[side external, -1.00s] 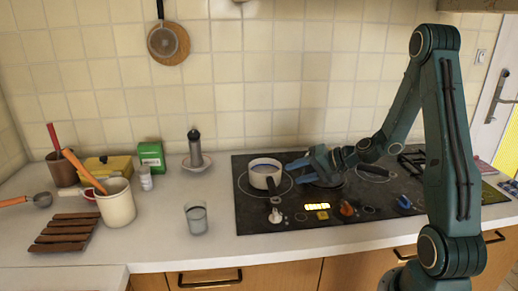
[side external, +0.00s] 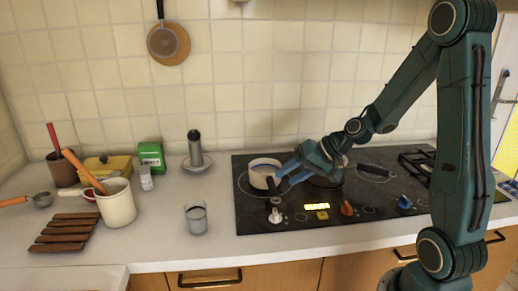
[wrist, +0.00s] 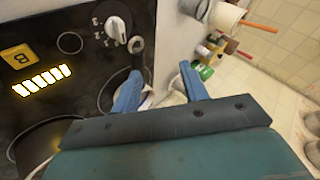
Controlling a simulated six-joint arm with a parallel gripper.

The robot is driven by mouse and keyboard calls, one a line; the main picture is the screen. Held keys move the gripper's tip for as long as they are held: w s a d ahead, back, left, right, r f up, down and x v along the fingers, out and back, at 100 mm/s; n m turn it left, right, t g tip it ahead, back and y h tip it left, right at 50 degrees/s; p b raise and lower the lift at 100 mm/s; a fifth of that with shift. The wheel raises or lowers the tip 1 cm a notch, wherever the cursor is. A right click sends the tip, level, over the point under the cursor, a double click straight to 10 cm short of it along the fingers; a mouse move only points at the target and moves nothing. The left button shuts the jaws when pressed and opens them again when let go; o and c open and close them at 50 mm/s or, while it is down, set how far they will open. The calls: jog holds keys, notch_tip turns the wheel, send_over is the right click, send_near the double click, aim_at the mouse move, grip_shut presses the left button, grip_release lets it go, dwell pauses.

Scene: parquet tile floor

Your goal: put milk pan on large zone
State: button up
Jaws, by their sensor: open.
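The milk pan (side external: 260,178) is a small white pan with a dark handle, upright on the left part of the black hob (side external: 248,222). A ring shows around its base. My gripper (side external: 280,178) is open at the pan's right side, close to its handle. Touching or apart is unclear. In the wrist view the blue fingers of my gripper (wrist: 158,68) are spread, with part of a pale rim, likely the pan's, between them; most of it is hidden. Several cooking zones are ringed; which is the large one is unclear.
Knobs (side external: 275,215) line the hob's front. A glass (side external: 196,217) and a white crock (side external: 118,206) stand left on the counter.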

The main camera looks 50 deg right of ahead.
jog(key=s+a+r+n+g+h, duration=0.1)
jog(key=s+a+r+n+h, duration=0.1)
jog(key=s, duration=0.7)
jog(key=s+a+r+n+g+h, duration=0.2)
jog(key=s+a+r+n, duration=0.2)
jog(key=s+a+r, duration=0.3)
jog(key=s+r, duration=0.2)
jog(key=s, duration=0.1)
jog(key=shift+s+r+n, duration=0.15)
jog(key=shift+r+n, duration=0.15)
